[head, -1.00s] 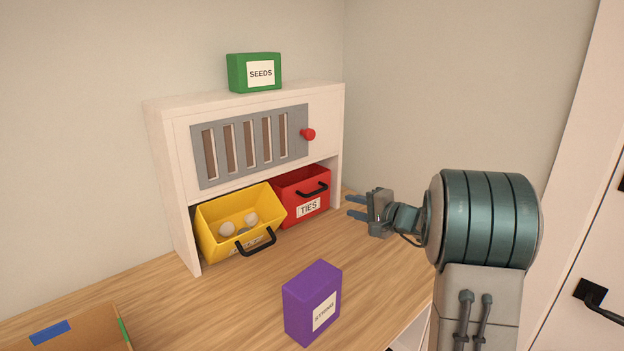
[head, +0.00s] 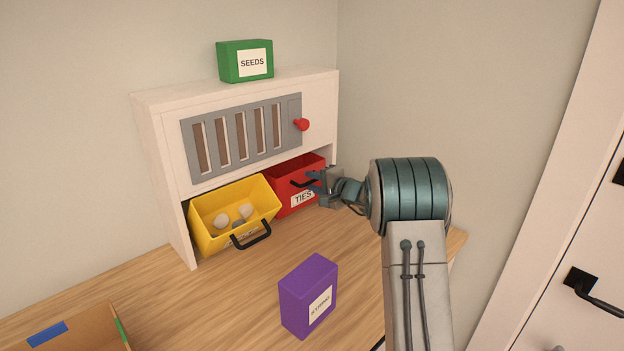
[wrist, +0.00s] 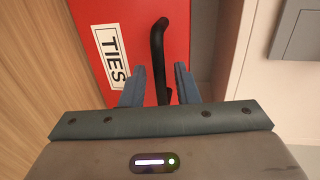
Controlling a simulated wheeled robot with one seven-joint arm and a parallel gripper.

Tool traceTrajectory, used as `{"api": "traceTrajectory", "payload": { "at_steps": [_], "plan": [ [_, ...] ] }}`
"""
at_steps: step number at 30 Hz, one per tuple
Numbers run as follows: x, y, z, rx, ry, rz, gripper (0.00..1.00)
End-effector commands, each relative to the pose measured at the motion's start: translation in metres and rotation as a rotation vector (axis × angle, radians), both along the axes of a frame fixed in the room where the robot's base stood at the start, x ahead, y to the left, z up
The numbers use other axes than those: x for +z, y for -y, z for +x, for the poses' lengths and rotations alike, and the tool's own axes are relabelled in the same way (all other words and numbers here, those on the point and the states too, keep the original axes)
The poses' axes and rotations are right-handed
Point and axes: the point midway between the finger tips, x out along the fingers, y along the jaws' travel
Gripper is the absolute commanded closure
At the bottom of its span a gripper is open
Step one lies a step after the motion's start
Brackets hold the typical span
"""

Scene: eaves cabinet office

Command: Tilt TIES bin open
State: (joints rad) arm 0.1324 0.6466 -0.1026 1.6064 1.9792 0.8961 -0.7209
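The red TIES bin (head: 284,201) sits in the right lower opening of the white cabinet, upright, with a white label on its front. Its black handle (head: 301,184) is partly hidden by my gripper in the head view. My gripper (head: 314,182) is in front of the bin at handle height. In the wrist view the two fingers (wrist: 158,82) are open, with the lower part of the black handle (wrist: 158,45) between them. A gap shows on each side, so the fingers are not closed on it. The TIES bin (wrist: 185,50) fills the middle of that view.
A yellow bin (head: 202,222) with pale round items stands tilted open at left. A purple box (head: 308,292) stands on the table in front. A green SEEDS box (head: 230,68) sits atop the cabinet (head: 155,130). A cardboard box (head: 80,335) is at front left.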

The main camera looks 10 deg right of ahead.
Motion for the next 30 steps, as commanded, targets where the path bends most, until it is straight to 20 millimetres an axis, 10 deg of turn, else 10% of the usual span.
{"api": "traceTrajectory", "payload": {
  "at_steps": [12, 16, 30],
  "plan": [
    [-0.002, -0.0052, 0.0072, 0.0, -0.001, 0.001, 0.72],
    [-0.002, -0.005, 0.0071, 0.0, -0.001, 0.001, 1.0],
    [-0.0077, -0.0027, 0.0046, -0.002, 0.02, 0.013, 1.0]
  ]
}}
